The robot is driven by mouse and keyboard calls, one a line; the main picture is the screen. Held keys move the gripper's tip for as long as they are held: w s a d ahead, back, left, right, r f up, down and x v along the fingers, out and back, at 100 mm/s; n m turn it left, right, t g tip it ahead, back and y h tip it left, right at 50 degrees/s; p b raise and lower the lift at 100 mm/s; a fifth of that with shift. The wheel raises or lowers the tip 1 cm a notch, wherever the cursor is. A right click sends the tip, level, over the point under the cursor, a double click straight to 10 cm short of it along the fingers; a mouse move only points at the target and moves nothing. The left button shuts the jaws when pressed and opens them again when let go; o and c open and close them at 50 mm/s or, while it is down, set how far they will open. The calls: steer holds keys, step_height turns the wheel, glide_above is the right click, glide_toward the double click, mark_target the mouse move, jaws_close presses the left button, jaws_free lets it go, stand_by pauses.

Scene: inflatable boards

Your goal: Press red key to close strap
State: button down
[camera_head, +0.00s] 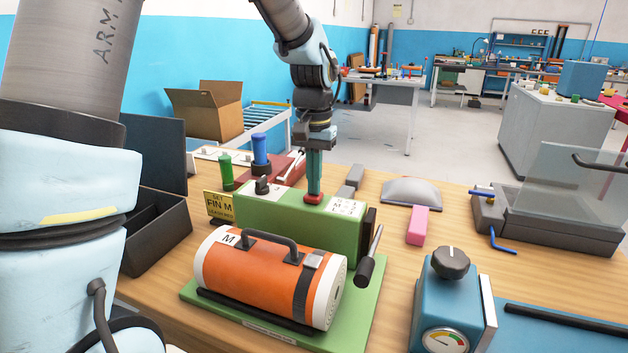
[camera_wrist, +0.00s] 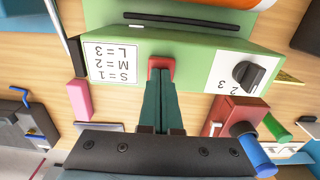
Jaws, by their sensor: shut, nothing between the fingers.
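The red key (camera_head: 313,198) is on top of the green box (camera_head: 285,222), between its knob and a white label. It also shows in the wrist view (camera_wrist: 161,63), at the tips of my fingers. My gripper (camera_head: 314,190) points straight down with its green fingers shut and empty, tips at the red key and seemingly touching it. How far the key is pushed in I cannot tell. An orange roll (camera_head: 262,277) marked M, with a dark handle and a dark strap (camera_head: 303,292) around it, lies on a green base (camera_head: 250,325) in front of the box.
A yellow sign (camera_head: 218,205) reads "SET FIN M". The black knob (camera_wrist: 248,74) is beside the key. A black-handled tool (camera_head: 369,257), pink block (camera_head: 417,225) and blue gauge box (camera_head: 450,305) stand to the right. A dark bin (camera_head: 158,235) is at left.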

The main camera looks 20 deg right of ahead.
step_height(320, 180, down, 2)
steer(key=shift+b, duration=0.55)
steer(key=shift+s+a+f, duration=0.15)
steer(key=shift+f, duration=0.05)
steer(key=shift+r+p, duration=0.4)
step_height(320, 180, up, 14)
steer(key=p, duration=0.1)
steer(key=shift+r, duration=0.2)
